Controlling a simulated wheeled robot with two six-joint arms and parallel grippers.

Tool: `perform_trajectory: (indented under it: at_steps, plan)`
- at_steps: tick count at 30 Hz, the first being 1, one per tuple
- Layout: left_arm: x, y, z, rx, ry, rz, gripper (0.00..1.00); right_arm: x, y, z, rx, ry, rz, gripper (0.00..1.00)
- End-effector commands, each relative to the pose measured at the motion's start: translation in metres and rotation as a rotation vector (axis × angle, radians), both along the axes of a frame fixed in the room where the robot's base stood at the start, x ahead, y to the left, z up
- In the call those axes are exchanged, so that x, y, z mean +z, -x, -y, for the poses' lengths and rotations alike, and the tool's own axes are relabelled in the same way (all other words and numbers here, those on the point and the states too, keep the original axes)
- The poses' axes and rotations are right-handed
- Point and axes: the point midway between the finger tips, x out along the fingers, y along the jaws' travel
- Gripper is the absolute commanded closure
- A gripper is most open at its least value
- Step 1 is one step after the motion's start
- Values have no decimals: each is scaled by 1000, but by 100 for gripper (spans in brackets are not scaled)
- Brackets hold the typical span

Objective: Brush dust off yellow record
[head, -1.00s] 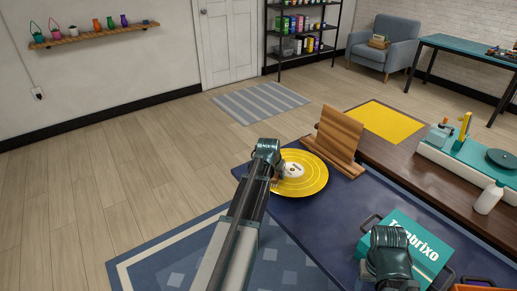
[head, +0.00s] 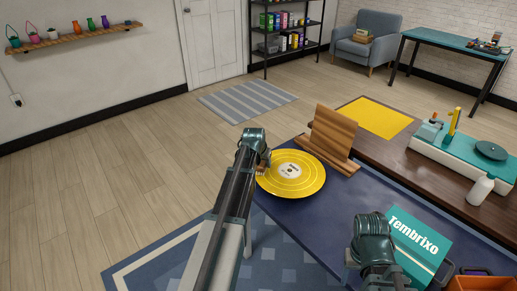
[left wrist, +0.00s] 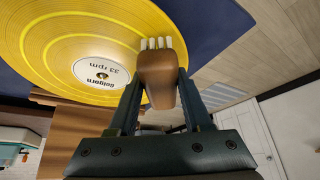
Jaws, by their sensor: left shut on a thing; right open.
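The yellow record (head: 300,185) lies flat on the dark blue surface, its pale label facing up. My left gripper (head: 262,160) is at the record's left edge, shut on a brush with a brown wooden handle. In the left wrist view the brush (left wrist: 158,78) has white bristles that overlap the edge of the record (left wrist: 45,50). I cannot tell whether the bristles touch it. No dust can be made out on the record. My right gripper (head: 372,250) is low at the front, beside the teal box; its fingers are mostly hidden.
A slatted wooden stand (head: 331,135) stands just behind the record. The teal Tembrixo box (head: 420,245) is at the right front. A white bottle (head: 481,190) and a teal turntable (head: 450,150) are on the brown tabletop at right. Floor is clear at left.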

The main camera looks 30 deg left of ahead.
Motion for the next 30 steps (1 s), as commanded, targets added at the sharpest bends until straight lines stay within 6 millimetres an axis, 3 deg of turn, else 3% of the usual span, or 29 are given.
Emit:
perform_trajectory:
  at_steps: [3, 16, 30]
  plan:
    - [18, 0, 2, 0, -2, 16, 95, 16, 0, 0, 0, 0, 0, 38]
    - [56, -2, 9, -2, -5, 27, 95, 54, 0, 0, -1, 0, 0, 38]
    - [59, -3, 10, -2, -5, 27, 95, 57, 0, 0, -1, 0, 0, 38]
